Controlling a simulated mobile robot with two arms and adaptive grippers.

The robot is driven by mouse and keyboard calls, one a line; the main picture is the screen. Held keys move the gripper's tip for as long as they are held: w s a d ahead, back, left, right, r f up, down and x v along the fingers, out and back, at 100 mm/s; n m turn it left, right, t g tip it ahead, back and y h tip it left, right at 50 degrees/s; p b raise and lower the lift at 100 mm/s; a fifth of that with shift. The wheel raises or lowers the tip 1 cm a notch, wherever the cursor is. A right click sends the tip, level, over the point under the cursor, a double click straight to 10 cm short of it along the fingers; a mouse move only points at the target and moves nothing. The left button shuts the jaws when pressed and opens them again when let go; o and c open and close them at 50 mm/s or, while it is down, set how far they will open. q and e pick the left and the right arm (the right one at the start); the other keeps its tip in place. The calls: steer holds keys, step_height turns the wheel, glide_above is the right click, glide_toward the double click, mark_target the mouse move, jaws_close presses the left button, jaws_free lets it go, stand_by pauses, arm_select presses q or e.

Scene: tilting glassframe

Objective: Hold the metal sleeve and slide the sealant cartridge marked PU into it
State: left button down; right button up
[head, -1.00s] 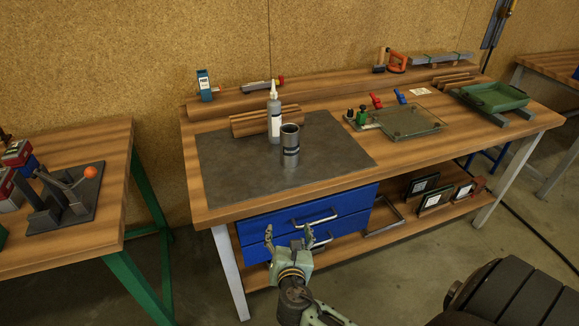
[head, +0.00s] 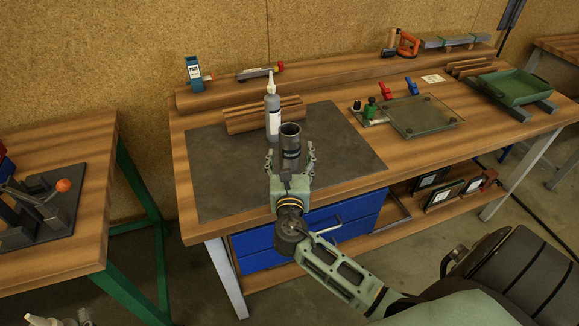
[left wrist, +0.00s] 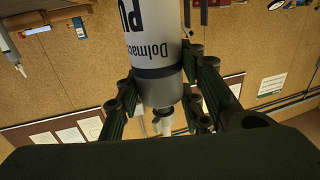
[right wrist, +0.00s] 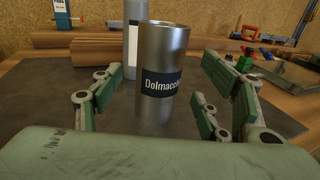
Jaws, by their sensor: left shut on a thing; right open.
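The metal sleeve (head: 290,140) is an upright, open-topped silver cylinder on the dark mat. My right gripper (head: 290,157) is open, with one finger on each side of the sleeve; no firm contact shows. The sealant cartridge marked PU (left wrist: 158,45), grey with dark bands and a pale nozzle, appears upside down in the left wrist view. My left gripper (left wrist: 162,98) is shut on it. In the head view only a pale bit shows at the bottom left edge.
A grey nozzled bottle (head: 272,118) stands just behind the sleeve, beside a wooden grooved block (head: 240,121). A glass plate with clamps (head: 425,117) and a green tray (head: 512,88) lie to the right. The mat (head: 222,175) is clear at left.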

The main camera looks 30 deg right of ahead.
mark_target(290, 151)
steer(key=shift+x, duration=2.65)
steer(key=shift+c, duration=0.5)
steer(key=shift+a, duration=0.1)
steer(key=c, duration=1.3)
steer(key=shift+o, duration=0.2)
